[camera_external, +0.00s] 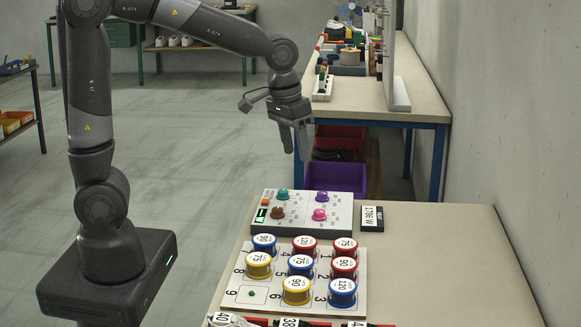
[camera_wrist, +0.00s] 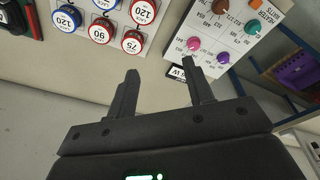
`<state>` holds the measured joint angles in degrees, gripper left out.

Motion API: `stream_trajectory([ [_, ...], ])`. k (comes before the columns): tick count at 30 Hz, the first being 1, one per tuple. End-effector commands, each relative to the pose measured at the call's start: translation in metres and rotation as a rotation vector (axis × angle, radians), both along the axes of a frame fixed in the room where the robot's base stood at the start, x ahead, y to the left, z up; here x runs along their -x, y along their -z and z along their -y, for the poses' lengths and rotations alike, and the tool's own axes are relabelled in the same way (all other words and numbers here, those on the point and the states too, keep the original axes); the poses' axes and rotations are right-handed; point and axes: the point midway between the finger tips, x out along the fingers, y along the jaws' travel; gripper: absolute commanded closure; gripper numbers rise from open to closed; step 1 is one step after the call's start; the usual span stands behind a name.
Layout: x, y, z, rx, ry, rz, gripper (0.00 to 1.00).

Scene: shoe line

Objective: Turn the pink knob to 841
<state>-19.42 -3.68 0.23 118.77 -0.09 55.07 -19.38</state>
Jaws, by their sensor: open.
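The pink knob (camera_external: 319,214) is at the front right of the light grey control panel (camera_external: 343,207). In the wrist view the pink knob (camera_wrist: 194,44) lies just beyond the right fingertip. My gripper (camera_external: 296,151) is open and empty, high above the back of the panel, fingers pointing down. In the wrist view my gripper (camera_wrist: 160,67) has its two fingers apart with bare tabletop between them. The knob's scale and setting are too small to read.
On the panel are a brown knob (camera_external: 277,213), a teal knob (camera_external: 282,194), a purple knob (camera_external: 321,196) and an orange button (camera_external: 266,202). A small black-and-white label (camera_external: 372,218) stands at the right. A board (camera_external: 243,301) of colored spools lies in front. The right tabletop is clear.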

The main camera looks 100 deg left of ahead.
Motion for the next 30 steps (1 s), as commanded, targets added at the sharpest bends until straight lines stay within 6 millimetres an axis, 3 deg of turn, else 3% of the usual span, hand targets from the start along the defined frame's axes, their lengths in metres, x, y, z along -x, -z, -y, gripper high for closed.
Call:
stream_trajectory([
  [6,-0.032,0.044,-0.064,0.049,-0.2,-0.086,0.52],
  [12,-0.045,0.077,-0.105,0.076,-0.324,-0.136,0.52],
  [16,-0.048,0.086,-0.117,0.085,-0.361,-0.148,0.52],
  [22,-0.048,0.103,-0.119,0.086,-0.367,-0.152,0.52],
  [30,-0.047,0.155,-0.118,0.087,-0.365,-0.154,0.52],
])
